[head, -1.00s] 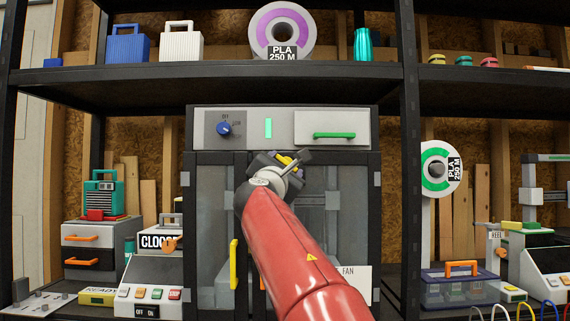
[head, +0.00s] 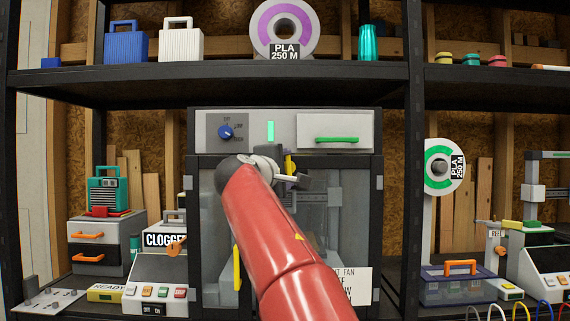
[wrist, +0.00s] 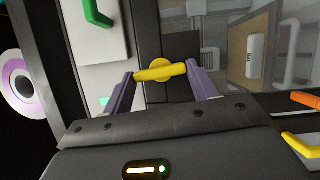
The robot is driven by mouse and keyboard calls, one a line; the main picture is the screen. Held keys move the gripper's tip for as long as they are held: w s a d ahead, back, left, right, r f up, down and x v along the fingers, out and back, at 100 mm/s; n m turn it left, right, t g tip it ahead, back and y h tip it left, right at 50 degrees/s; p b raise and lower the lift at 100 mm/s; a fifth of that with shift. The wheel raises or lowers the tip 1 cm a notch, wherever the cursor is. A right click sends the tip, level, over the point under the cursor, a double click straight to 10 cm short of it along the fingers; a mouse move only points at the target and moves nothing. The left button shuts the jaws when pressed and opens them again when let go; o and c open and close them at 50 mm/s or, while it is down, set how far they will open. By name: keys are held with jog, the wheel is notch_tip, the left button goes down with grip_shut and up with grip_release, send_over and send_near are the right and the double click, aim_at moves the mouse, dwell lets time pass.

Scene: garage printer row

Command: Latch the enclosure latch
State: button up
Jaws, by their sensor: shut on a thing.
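The enclosure (head: 378,230) is a dark-framed cabinet with clear panels, in the middle of the head view under a grey control panel. The enclosure latch (wrist: 160,70) is a yellow bar with a round centre, seen in the wrist view against the dark frame. My gripper (wrist: 161,78) has one purple finger at each end of the bar and is shut on it. In the head view the latch (head: 290,165) is a small upright yellow piece at the top of the doors. My gripper and red arm partly hide it.
The control panel has a blue knob (head: 226,132) and a green drawer handle (head: 337,140). A yellow door handle (head: 236,268) stands left of my arm. A shelf (head: 240,78) with a PLA spool (head: 283,12) runs above. A clogged-sign machine (head: 160,275) stands at left.

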jog(key=shift+m, duration=0.6)
jog(key=o, duration=1)
jog(key=b+v, duration=0.2)
jog(key=v, duration=0.5)
jog(key=shift+s+a, duration=0.2)
jog(key=shift+s, duration=0.1)
jog(key=shift+r, duration=0.15)
